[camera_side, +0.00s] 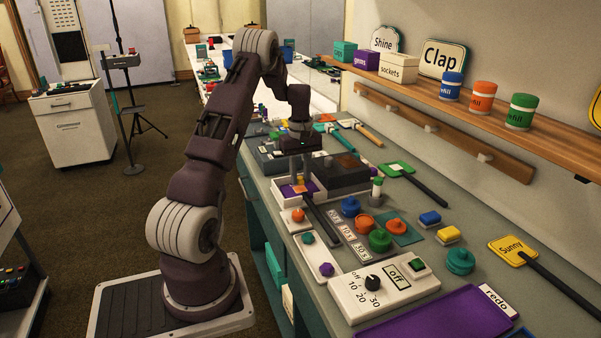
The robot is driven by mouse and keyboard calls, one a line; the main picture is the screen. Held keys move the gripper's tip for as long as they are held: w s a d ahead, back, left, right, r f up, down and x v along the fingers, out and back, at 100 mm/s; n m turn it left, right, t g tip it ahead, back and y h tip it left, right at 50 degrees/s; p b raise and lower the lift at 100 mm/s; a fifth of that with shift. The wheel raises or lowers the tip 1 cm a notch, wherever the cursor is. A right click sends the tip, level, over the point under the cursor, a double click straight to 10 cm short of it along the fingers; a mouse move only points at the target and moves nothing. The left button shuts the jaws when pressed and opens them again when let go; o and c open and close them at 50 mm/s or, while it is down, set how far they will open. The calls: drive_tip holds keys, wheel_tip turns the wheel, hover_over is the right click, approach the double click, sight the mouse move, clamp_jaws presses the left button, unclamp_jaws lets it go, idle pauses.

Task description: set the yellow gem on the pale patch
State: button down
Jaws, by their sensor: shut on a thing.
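My gripper (299,177) points down over a small white box (318,194) with a purple inside, at the near left side of the bench. A small yellow thing, seemingly the yellow gem (300,181), shows between the fingertips, and the fingers are shut on it. It is low at the box; whether it touches anything below is too small to tell. An orange-tan patch (301,189) lies just under it on the purple. I cannot tell whether this is the pale patch.
An orange gem (298,215), a teal gem (307,238) and a purple gem (326,269) sit on white plates in front of the box. A dark grey block (345,172) stands close to the right.

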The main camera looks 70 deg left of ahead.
drive_tip(key=shift+f, duration=1)
idle(1.8)
drive_tip(key=c, duration=0.9)
unclamp_jaws()
drive_tip(key=shift+r, duration=4)
